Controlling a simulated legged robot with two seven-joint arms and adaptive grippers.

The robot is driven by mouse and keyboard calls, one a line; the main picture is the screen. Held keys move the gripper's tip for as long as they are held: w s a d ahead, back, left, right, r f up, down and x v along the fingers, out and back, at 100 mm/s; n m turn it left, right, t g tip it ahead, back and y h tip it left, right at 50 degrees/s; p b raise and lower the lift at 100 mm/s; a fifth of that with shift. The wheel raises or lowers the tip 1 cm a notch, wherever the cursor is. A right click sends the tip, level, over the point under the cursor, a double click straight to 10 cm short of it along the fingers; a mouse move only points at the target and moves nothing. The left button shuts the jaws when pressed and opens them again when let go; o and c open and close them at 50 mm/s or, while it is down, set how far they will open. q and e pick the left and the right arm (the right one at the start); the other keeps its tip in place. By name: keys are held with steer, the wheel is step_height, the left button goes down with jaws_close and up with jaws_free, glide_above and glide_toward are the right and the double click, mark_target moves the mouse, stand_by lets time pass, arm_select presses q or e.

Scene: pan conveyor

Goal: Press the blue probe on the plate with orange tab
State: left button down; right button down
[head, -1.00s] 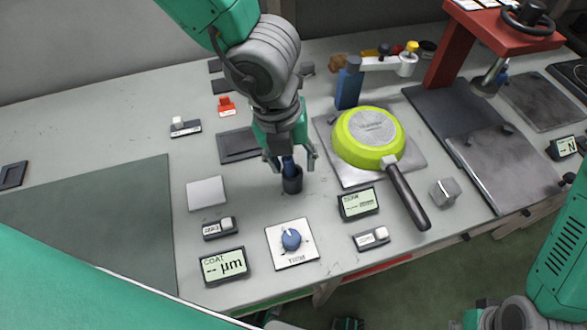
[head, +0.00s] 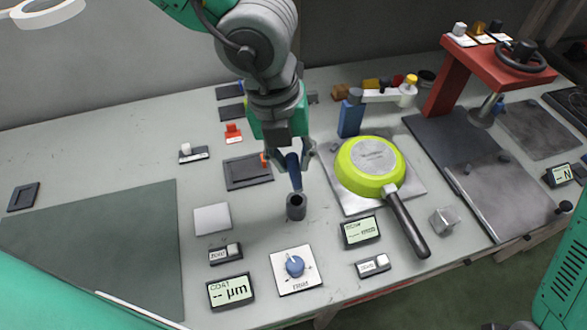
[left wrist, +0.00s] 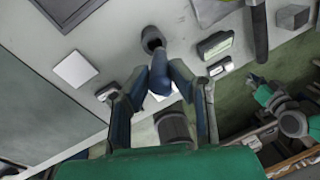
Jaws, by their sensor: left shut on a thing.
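My left gripper (head: 293,163) is shut on the blue probe (head: 295,176) and holds it nearly upright, slightly tilted. The probe's lower end is at the mouth of a dark round holder (head: 296,208); I cannot tell whether it is fully clear of it. The left wrist view also shows the probe (left wrist: 160,76) between the fingers and the open holder (left wrist: 152,39) just beyond. The dark square plate with the orange tab (head: 247,173) lies behind and left of the holder. Its tab (head: 264,160) is partly beside my gripper. My right gripper (left wrist: 257,84) seems small and unclear in the left wrist view.
A pale square plate (head: 211,219) lies left of the holder. The knob panel (head: 296,269) and coat display (head: 231,291) are at the front. A green pan (head: 370,168) rests upside down at right. A red switch (head: 232,131) stands behind the dark plate.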

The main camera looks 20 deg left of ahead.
arm_select(q)
steer(key=shift+w+a+r+p, duration=0.15)
steer(key=shift+r+p, duration=0.15)
steer(key=shift+r, duration=0.3)
steer(key=w+a+f+y+p, duration=0.1)
steer(key=w+a+p, duration=0.2)
steer(key=a+p, duration=0.35)
steer(key=w+a+f+y+p, duration=0.1)
steer(key=w+a+p, duration=0.2)
steer(key=a+p, duration=0.3)
steer(key=f+b, duration=0.6)
steer(key=shift+s+a, duration=0.15)
steer(key=shift+a, duration=0.1)
steer(key=shift+f+b, duration=0.45)
steer(key=shift+b, duration=0.25)
stand_by(0.7)
steer(key=shift+r, duration=0.1)
steer(key=shift+r+p, duration=0.9)
steer(key=shift+p, duration=0.05)
step_height(320, 180, up, 5)
steer(key=p, duration=0.4)
